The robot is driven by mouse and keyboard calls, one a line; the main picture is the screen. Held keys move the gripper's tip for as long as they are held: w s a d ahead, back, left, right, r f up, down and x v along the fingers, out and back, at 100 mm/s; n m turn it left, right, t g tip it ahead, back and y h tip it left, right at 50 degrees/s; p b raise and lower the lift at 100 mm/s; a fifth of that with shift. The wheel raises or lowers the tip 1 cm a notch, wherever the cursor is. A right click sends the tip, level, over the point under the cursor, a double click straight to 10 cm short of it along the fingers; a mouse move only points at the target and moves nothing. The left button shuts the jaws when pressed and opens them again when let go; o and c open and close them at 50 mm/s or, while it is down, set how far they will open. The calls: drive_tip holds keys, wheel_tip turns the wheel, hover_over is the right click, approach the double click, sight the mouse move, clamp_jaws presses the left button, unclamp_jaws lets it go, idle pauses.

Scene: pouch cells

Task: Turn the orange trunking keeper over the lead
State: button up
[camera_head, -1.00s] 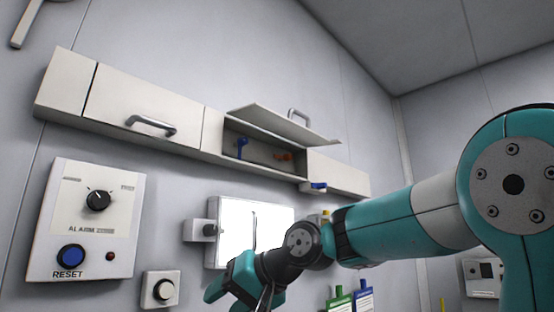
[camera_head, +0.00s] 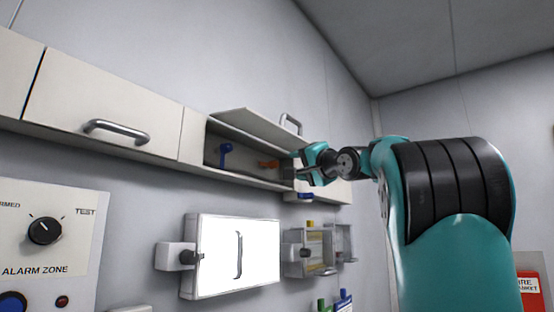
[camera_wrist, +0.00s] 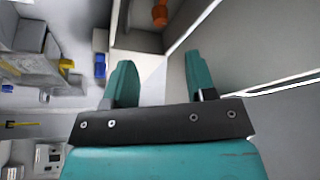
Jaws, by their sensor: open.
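The orange keeper (camera_head: 268,164) sits inside the open trunking compartment (camera_head: 212,143), towards its right end. It also shows at the top of the wrist view (camera_wrist: 160,13), ahead of the fingers and apart from them. My gripper (camera_head: 298,170) is at the right end of the opening, just right of the orange keeper. In the wrist view my gripper (camera_wrist: 161,78) is open, with nothing between its two teal fingers. I cannot make out the lead in either view.
A blue keeper (camera_head: 225,154) stands left in the compartment. The raised lid (camera_head: 262,128) with its handle hangs above the opening. A blue latch (camera_head: 305,196) is under the trunking. A white panel (camera_head: 215,255) and a clear box (camera_head: 310,255) are on the wall below.

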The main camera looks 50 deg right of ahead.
sight(276, 165)
drive_tip(key=p+x, duration=0.2)
drive_tip(key=x, duration=0.3)
drive_tip(key=p+x, duration=0.3)
drive_tip(key=x, duration=0.2)
drive_tip(key=shift+d+r, duration=0.1)
drive_tip(key=shift+r, duration=0.15)
drive_tip(key=shift+w+d+p, duration=0.15)
drive_tip(key=shift+w+p, duration=0.15)
drive_tip(key=shift+w, duration=0.3)
drive_tip(key=shift+f, duration=0.1)
